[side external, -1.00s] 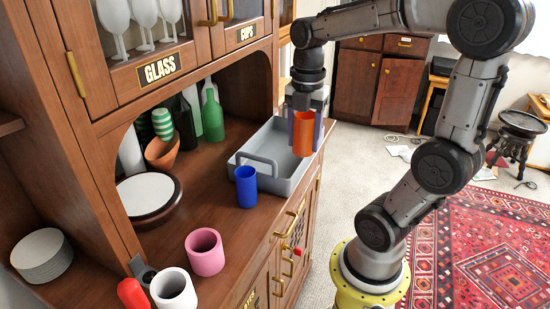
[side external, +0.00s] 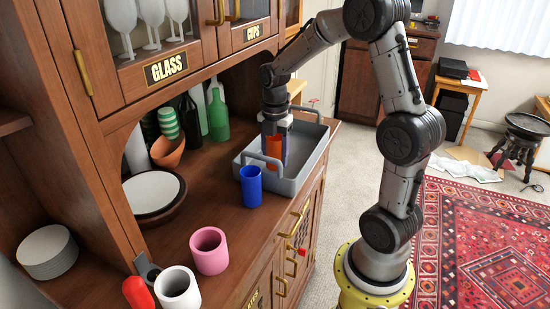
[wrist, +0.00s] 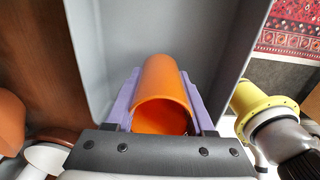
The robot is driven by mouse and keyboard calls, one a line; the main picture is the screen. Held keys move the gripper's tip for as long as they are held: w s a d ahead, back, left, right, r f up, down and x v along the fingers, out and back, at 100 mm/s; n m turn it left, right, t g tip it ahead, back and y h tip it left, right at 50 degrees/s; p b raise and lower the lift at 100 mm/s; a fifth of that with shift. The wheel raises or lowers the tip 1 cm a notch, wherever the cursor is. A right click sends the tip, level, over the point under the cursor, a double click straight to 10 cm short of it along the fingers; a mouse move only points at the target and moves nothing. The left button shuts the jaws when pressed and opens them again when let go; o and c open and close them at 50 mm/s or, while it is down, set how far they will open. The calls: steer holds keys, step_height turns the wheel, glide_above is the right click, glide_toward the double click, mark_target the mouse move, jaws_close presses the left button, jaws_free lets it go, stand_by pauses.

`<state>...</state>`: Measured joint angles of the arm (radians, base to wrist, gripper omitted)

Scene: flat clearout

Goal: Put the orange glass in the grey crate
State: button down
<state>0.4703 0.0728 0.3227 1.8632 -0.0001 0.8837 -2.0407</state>
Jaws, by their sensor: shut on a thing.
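The orange glass (side external: 274,148) is between the fingers of my gripper (side external: 274,150), which is shut on it. In the wrist view the orange glass (wrist: 162,92) lies between the two purple fingers (wrist: 162,105), its open rim facing the camera. The grey crate (side external: 314,148) stands on the wooden counter, and its grey floor and walls (wrist: 205,30) fill the space behind the glass in the wrist view. The glass is within the crate's outline, over its left part. I cannot tell whether it touches the crate floor.
A blue cup (side external: 251,186) stands just in front of the crate. A pink cup (side external: 209,250) and a white cup (side external: 177,289) stand nearer. A terracotta bowl (side external: 168,151) and a green bottle (side external: 218,117) are left of the crate, under the cabinet.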

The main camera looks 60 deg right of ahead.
steer(key=shift+f, duration=0.55)
steer(key=shift+f, duration=0.15)
steer(key=shift+c, duration=1.3)
jaws_free()
